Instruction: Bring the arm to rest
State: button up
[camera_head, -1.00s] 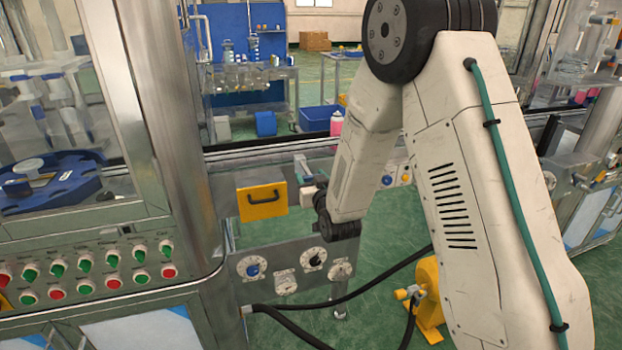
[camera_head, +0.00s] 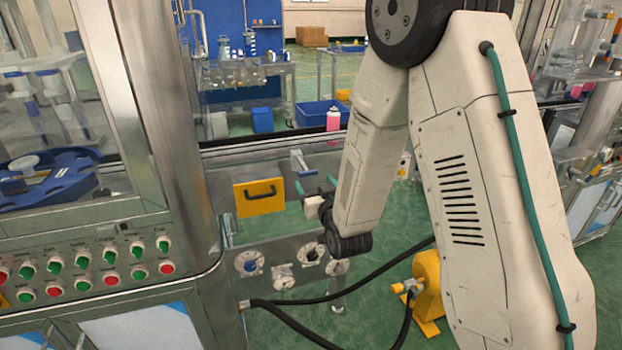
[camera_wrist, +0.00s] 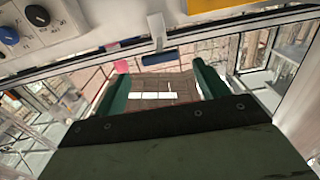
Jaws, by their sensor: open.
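My gripper (camera_wrist: 160,95) shows in the wrist view with its two green fingers spread wide apart and nothing between them. In the head view my gripper (camera_head: 318,188) is small and partly hidden behind my arm, in front of the machine panel and to the right of the yellow drawer. My arm is folded, with its elbow high and the forearm hanging down. A grey lever (camera_head: 299,161) on the machine stands just above and left of my gripper. It also shows in the wrist view (camera_wrist: 157,32), beyond the fingers.
The yellow drawer (camera_head: 259,198) and a dial panel (camera_head: 290,265) are close to my gripper and wrist. A red and green button panel (camera_head: 90,268) is at left. A pink bottle (camera_head: 333,120) stands behind the machine. A yellow device (camera_head: 428,290) with black hoses sits below right.

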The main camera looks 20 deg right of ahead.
jog(key=shift+s, duration=0.75)
jog(key=s+f+g, duration=0.8)
jog(key=f+g, duration=0.2)
jog(key=s+d+r+g, duration=0.1)
jog(key=s+r+g, duration=0.2)
jog(key=s+r, duration=0.9)
jog(key=s+d+r+g, duration=0.2)
jog(key=s+r, duration=0.9)
jog(key=s, duration=0.6)
jog(key=shift+r+g, duration=0.4)
jog(key=shift+g, duration=0.4)
